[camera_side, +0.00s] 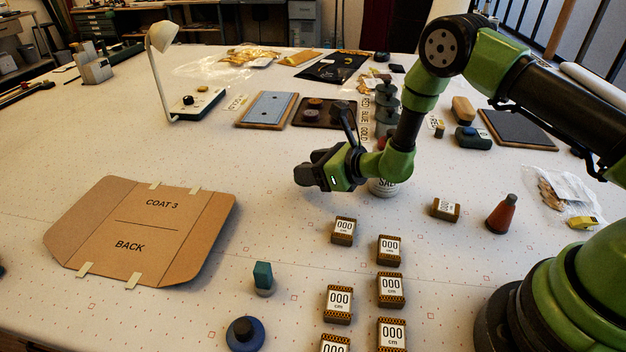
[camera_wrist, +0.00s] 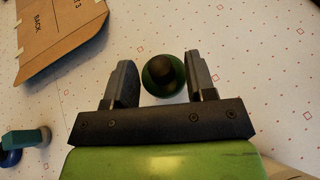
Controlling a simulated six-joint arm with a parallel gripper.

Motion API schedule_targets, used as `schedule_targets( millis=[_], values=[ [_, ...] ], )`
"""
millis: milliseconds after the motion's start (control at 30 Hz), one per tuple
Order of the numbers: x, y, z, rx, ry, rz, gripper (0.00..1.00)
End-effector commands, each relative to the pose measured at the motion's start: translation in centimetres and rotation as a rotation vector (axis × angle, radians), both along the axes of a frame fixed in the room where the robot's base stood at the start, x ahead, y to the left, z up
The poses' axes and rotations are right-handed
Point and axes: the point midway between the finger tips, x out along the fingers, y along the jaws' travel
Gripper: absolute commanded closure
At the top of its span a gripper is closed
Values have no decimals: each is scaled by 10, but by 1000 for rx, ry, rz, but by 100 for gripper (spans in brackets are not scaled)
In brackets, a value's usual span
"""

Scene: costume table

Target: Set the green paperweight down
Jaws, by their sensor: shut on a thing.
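The green paperweight (camera_wrist: 151,87), round with a dark knob on top, is between the two fingers of my gripper (camera_wrist: 161,80) in the wrist view. My gripper is shut on it. In the side view my gripper (camera_side: 316,172) is above the table, right of the cardboard pattern. The paperweight cannot be made out there, as the dark fingers cover it. Its underside is hidden in both views.
A cardboard pattern (camera_side: 140,232) lies to the left. Several numbered blocks (camera_side: 390,290) stand at the front. A teal block (camera_side: 263,275) and a blue knobbed weight (camera_side: 245,334) stand near the front.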

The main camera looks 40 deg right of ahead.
Motion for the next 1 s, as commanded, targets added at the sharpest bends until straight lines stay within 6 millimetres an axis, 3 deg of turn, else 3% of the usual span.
schedule_targets(
  millis=[200,600,633,733,1000],
  values=[
    [-1,0,-31,0,1,0,86],
    [0,0,-36,0,0,0,86],
    [-1,0,-37,-1,2,1,47],
    [-1,0,-36,-1,1,1,24],
    [-1,0,-36,-1,1,1,24]
  ],
)
